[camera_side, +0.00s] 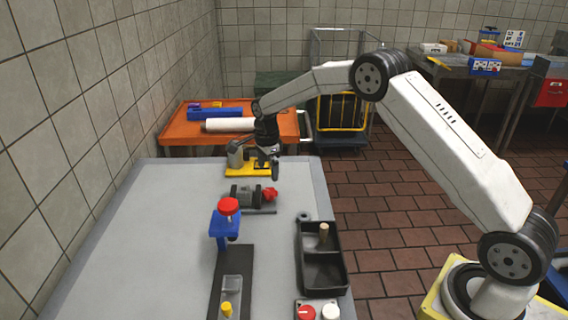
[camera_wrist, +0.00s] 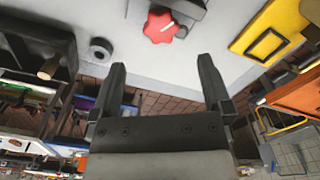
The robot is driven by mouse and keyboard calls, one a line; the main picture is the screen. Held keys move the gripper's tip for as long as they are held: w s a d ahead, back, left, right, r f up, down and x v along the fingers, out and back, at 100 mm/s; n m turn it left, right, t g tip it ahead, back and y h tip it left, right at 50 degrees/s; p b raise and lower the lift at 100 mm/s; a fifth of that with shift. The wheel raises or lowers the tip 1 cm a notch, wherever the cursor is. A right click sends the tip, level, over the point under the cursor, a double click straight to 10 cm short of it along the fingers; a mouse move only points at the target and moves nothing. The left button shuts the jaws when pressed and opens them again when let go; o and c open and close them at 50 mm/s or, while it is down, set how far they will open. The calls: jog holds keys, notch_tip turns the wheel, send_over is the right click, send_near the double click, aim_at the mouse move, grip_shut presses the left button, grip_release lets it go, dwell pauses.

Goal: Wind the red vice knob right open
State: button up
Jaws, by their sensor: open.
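The red vice knob (camera_side: 270,194) is on the right end of a small grey vice (camera_side: 243,193), which lies on the grey table. In the wrist view the lobed red knob (camera_wrist: 160,27) with a white mark shows at the top middle, with part of the grey vice (camera_wrist: 189,9) beside it. My gripper (camera_side: 272,172) is above and behind the knob in the side view. In the wrist view my gripper (camera_wrist: 162,64) has its two dark fingers spread wide and empty, apart from the knob. How far the vice jaws are open is too small to tell.
A blue stand with a red top (camera_side: 228,206) is in front of the vice. A black tray (camera_side: 346,276) with a wooden peg (camera_side: 324,232) stands right, near a dark ring (camera_side: 303,216). A yellow-based fixture (camera_side: 236,171) is behind. Bare table (camera_side: 150,230) lies left.

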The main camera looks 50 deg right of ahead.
aim_at(270, 190)
jog(key=f, duration=0.8)
jog(key=shift+s+d, duration=0.1)
jog(key=shift+d, duration=0.3)
jog(key=shift+a+n, duration=0.1)
jog(key=shift+n, duration=1.4)
jog(key=shift+a+r+m, duration=0.1)
jog(key=shift+m, duration=1.3)
jog(key=r, duration=0.7)
jog(key=shift+d+r, duration=0.2)
jog(key=shift+r, duration=0.2)
jog(key=shift+a, duration=0.4)
jog(key=shift+m, duration=0.4)
jog(key=shift+d+m, duration=0.2)
jog(key=shift+m, duration=1.3)
jog(key=shift+f, duration=0.2)
